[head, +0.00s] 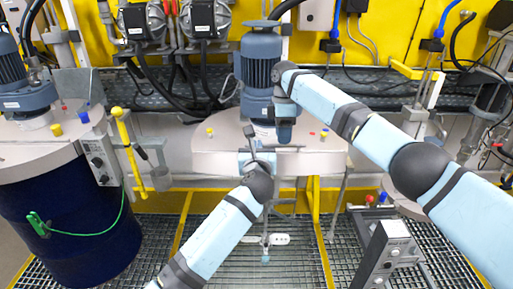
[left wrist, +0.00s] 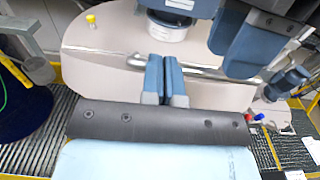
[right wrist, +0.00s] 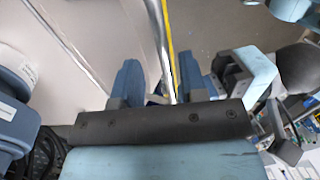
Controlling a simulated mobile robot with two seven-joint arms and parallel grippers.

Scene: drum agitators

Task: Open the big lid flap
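The big lid flap (head: 315,158) is part of the beige drum lid at the centre, below a blue motor (head: 262,62), and looks closed. A metal bar handle (left wrist: 205,72) runs along its front in the left wrist view. My left gripper (head: 258,165) is at the front of the lid. Its fingers (left wrist: 165,75) are together, with the bar crossing behind them; I see nothing gripped. My right gripper (head: 285,128) is above the lid, close to the left one. In the right wrist view its fingers (right wrist: 158,78) are apart, with a metal bar (right wrist: 160,40) passing between them.
A dark blue drum (head: 70,225) with a beige lid and motor stands at the left. A grey control box (head: 388,252) is at the lower right. Pumps (head: 205,18) and hoses line the yellow back wall. The floor is metal grating (head: 225,265).

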